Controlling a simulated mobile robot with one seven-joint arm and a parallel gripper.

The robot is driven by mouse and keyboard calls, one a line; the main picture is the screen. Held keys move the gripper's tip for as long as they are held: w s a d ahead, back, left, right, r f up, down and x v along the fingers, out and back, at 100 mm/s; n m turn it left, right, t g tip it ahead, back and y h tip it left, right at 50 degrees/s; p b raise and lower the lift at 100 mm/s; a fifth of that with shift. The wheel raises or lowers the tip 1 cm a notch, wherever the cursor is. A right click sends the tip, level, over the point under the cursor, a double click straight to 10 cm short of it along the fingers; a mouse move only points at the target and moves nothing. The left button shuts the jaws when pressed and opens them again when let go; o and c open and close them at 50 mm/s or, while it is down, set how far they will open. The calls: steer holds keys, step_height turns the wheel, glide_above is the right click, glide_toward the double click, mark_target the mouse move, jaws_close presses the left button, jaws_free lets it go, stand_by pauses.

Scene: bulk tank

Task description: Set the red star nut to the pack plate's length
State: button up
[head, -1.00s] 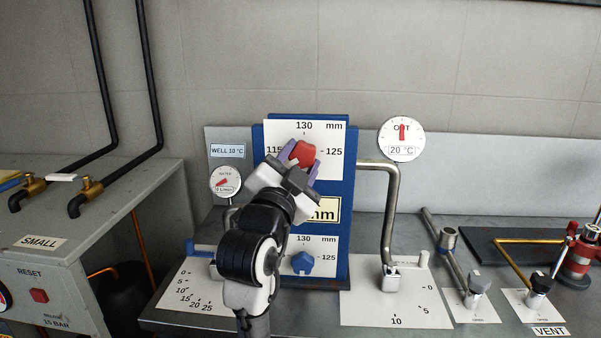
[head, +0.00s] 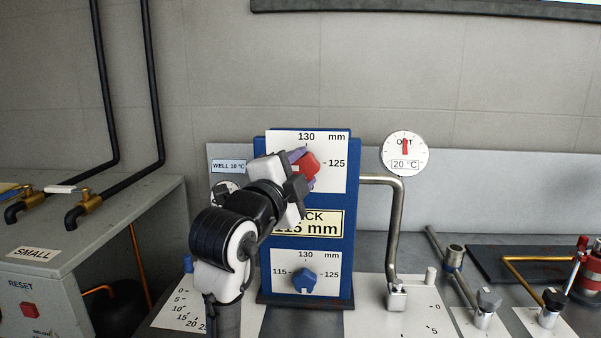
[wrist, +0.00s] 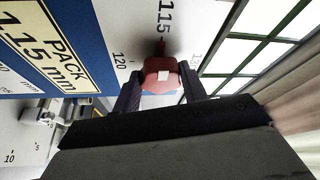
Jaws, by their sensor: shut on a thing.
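The red star nut (head: 309,164) sits on the upper white dial (head: 337,177) of the blue stand (head: 321,233). My gripper (head: 303,171) reaches it from the left and is shut on it, with one finger on each side. The wrist view shows the nut (wrist: 161,77) between the dark fingers. The pack plate (head: 308,223) is yellow and reads 115 mm, partly hidden by my arm in the head view. My gripper hides the dial's 115 label in the head view.
A blue star nut (head: 304,282) sits on the lower dial, below my gripper. A bent metal pipe (head: 395,230) stands right of the stand. A round gauge (head: 405,154) reads 20 °C. Valves and a red fitting (head: 581,262) are at the far right.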

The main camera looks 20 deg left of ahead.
stand_by(0.3)
steer(key=o, duration=1)
steer(key=shift+c, duration=0.2)
steer(key=s+a+f+b, duration=0.1)
steer(key=s+b, duration=0.2)
steer(key=s, duration=1)
steer(key=shift+s+a+f, duration=0.2)
steer(key=shift+s+f, duration=0.1)
